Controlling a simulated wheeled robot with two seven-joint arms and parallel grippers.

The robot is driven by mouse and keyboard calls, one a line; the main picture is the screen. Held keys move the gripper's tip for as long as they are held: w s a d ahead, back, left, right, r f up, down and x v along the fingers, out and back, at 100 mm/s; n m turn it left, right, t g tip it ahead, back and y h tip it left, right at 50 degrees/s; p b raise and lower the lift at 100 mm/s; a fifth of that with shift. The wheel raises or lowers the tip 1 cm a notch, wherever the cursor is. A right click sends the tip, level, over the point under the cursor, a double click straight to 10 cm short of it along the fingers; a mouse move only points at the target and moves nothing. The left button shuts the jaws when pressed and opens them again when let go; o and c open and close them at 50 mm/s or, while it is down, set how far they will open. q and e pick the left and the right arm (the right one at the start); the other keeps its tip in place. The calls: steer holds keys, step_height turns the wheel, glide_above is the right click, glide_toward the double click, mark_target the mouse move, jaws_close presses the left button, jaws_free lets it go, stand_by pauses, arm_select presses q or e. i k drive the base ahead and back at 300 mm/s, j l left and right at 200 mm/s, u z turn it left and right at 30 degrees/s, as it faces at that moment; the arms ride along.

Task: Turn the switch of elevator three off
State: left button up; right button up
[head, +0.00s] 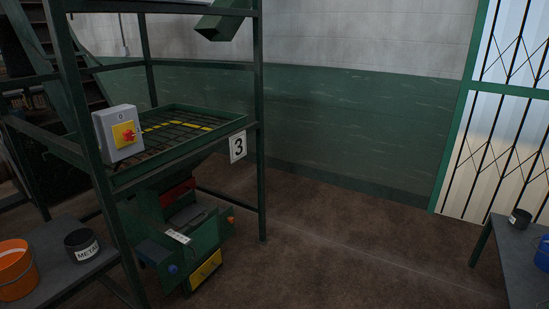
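The switch (124,134) is a red rotary knob on a yellow plate. It sits on the front of a grey box (104,123) fixed to the left front post of a green metal frame. A small mark at the top of the box looks like a 0. The knob looks tilted, but its exact setting is too small to tell. A white sign with a black 3 (238,147) hangs at the frame's right corner. Neither of my grippers is in view.
A green machine (190,236) stands under the frame's mesh tray (183,131). A table at lower left holds an orange bucket (15,268) and a black tub (81,245). Another table (513,248) stands at right. The brown floor (345,240) between is clear.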

mark_target(129, 135)
steer(key=i+l+u, duration=0.55)
steer(key=i+l, duration=0.15)
steer(key=l, duration=0.1)
